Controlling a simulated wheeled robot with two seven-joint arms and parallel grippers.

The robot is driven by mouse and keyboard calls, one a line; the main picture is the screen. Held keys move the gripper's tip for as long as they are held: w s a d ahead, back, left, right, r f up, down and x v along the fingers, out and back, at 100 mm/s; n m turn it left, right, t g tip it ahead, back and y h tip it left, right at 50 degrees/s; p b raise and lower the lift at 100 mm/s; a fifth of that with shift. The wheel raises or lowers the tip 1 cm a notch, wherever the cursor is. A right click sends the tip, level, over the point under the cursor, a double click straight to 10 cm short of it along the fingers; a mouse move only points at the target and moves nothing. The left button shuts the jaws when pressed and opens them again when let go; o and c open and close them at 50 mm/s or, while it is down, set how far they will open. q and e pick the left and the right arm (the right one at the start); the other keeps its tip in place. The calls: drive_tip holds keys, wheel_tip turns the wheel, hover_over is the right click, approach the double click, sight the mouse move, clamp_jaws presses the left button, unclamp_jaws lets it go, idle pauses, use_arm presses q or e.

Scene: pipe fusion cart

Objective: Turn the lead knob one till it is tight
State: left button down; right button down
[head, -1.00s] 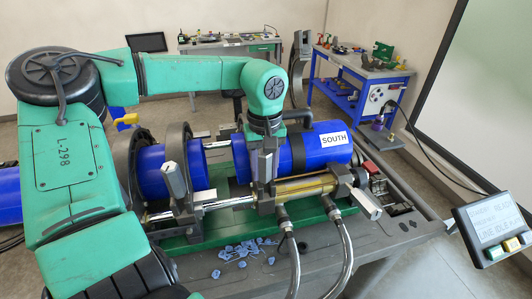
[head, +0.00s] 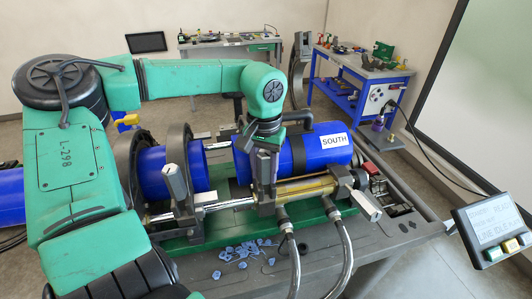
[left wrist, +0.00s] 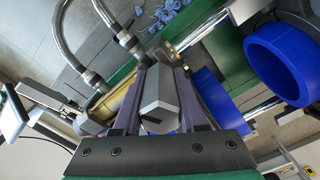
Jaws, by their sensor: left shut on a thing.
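My left gripper (head: 265,196) points down over the fusion machine, between the two blue pipe lengths and in front of the right one. In the left wrist view its two dark fingers (left wrist: 158,108) are shut on a grey, flat-sided knob (left wrist: 157,92), one finger on each side. The fingers mostly hide this knob in the head view. Two other grey knobs show there: one (head: 174,182) upright at the left clamp, one (head: 365,205) tilted at the right end. No label shows which is knob one. My right gripper is out of view.
The left blue pipe (head: 165,172) and the right blue pipe marked SOUTH (head: 320,152) lie in the clamps. A brass cylinder (head: 305,188) and two hoses (head: 346,250) sit close to my gripper. Blue shavings (head: 240,252) lie in front. A display (head: 492,228) stands at right.

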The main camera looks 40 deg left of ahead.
use_arm(q)
drive_tip(key=m, duration=0.5)
drive_tip(key=shift+c, duration=1)
unclamp_jaws()
drive_tip(key=shift+d, duration=0.1)
drive_tip(key=shift+o, duration=1)
drive_tip(key=shift+d, duration=0.2)
drive_tip(key=shift+d+r, duration=0.1)
drive_tip(key=shift+d, duration=0.05)
drive_tip(key=shift+a, duration=0.25)
drive_tip(key=shift+d, duration=0.1)
drive_tip(key=shift+r, duration=0.1)
